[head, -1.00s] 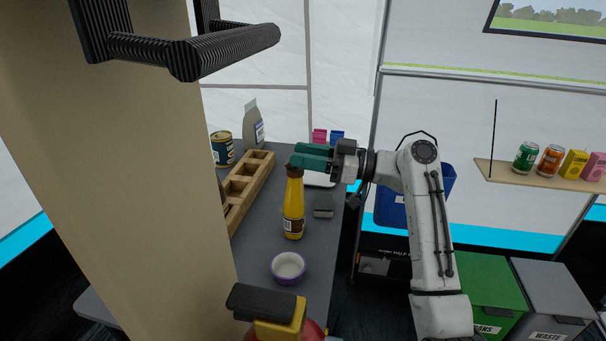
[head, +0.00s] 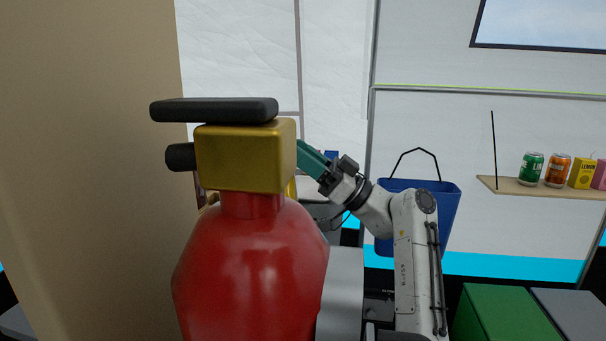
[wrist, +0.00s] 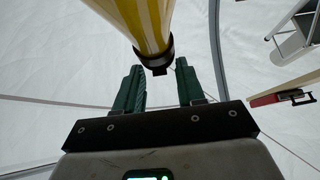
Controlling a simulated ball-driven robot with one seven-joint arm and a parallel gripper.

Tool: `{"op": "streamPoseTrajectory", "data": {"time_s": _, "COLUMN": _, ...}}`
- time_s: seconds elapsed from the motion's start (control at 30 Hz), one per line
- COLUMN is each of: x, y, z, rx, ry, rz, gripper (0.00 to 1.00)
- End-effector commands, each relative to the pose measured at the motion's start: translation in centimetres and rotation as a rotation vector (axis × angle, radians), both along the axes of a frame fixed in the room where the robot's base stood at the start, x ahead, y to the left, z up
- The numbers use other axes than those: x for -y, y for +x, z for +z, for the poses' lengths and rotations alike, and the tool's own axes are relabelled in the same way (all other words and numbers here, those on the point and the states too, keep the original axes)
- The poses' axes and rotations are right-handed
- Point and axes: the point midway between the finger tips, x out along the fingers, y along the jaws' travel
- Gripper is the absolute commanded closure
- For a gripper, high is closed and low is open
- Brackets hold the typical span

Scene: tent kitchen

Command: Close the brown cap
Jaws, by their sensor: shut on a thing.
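The brown cap (wrist: 158,64) is on the end of the yellow bottle (wrist: 145,22) in the wrist view. My gripper (wrist: 159,68) has its green fingers on either side of the cap and is shut on it. I cannot tell whether the cap is fully seated. In the head view, one green finger of my gripper (head: 314,158) shows, tilted, with its tip hidden behind a fire extinguisher. Only a sliver of the yellow bottle (head: 292,187) shows there, and the cap is hidden.
A red fire extinguisher (head: 250,265) stands close in front and hides most of the counter. A tan wall or post (head: 90,170) fills the left. A blue bin (head: 440,213), a green bin (head: 505,310) and a shelf (head: 550,190) with cans and cartons are to the right.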

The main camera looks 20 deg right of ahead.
Motion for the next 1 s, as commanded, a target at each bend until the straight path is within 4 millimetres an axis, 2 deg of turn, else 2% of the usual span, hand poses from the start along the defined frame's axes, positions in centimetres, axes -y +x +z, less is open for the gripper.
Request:
{"op": "streamPoseTrajectory", "data": {"time_s": 0.03, "x": -0.05, "y": 0.08, "z": -0.92, "rx": 0.001, "ry": 0.007, "rz": 0.001, "gripper": 0.92}}
{"op": "streamPoseTrajectory", "data": {"time_s": 0.73, "x": 0.05, "y": 0.1, "z": -0.72, "rx": 0.024, "ry": 0.044, "rz": -0.002, "gripper": 0.92}}
{"op": "streamPoseTrajectory", "data": {"time_s": 0.77, "x": 0.05, "y": 0.1, "z": -0.72, "rx": 0.024, "ry": 0.044, "rz": -0.002, "gripper": 0.6}}
{"op": "streamPoseTrajectory", "data": {"time_s": 1.0, "x": 0.04, "y": 0.06, "z": -0.53, "rx": 0.026, "ry": 0.045, "rz": -0.001, "gripper": 0.37}}
